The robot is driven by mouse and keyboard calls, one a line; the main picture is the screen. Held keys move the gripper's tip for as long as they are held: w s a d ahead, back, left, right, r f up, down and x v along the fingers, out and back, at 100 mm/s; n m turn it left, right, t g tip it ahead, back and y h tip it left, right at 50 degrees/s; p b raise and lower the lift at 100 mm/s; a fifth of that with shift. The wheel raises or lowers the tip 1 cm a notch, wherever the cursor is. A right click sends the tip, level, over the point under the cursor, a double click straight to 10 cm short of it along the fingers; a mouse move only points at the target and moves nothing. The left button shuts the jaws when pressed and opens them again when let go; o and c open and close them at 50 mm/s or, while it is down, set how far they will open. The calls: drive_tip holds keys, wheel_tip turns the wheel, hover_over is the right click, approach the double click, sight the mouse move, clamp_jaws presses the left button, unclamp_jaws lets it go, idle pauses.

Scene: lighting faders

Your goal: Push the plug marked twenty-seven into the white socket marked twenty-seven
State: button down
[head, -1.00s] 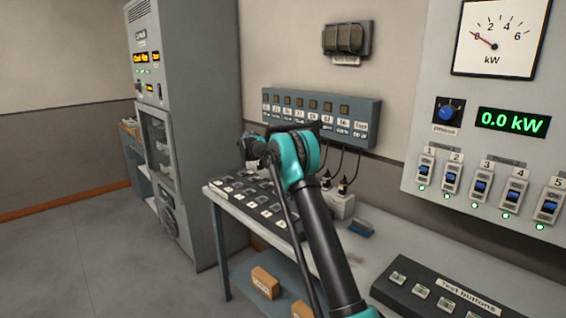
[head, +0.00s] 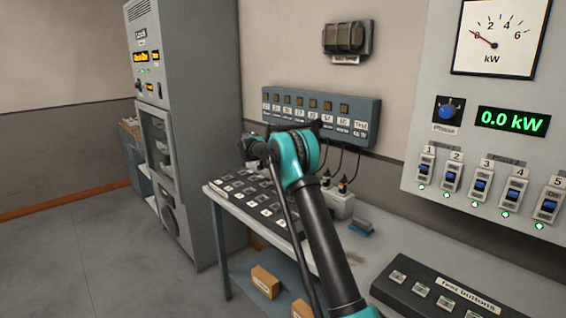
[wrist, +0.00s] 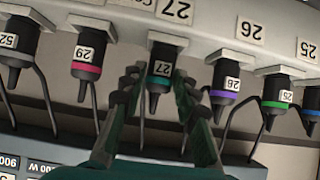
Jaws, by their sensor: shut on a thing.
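In the wrist view, the plug marked 27 (wrist: 161,75) is black with a teal band and hangs with its cable end down. My gripper (wrist: 158,80) is shut on it, one finger on either side. The plug's upper end is at the white socket (wrist: 168,38), under the panel label 27 (wrist: 177,10). The two look in line and touching; I cannot tell how deep the plug sits. In the head view, my arm hides the gripper and this plug.
Plugs 29 (wrist: 87,68) and 26 (wrist: 227,83) hang close on either side, with other plugs and cables beyond. In the head view, the blue-grey socket panel (head: 371,110) is on the wall above the bench (head: 345,240). A fader board (head: 235,188) lies left of my arm.

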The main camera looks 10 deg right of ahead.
drive_tip(key=shift+f, duration=0.15)
drive_tip(key=c, duration=1.1)
unclamp_jaws()
drive_tip(key=shift+o, duration=0.2)
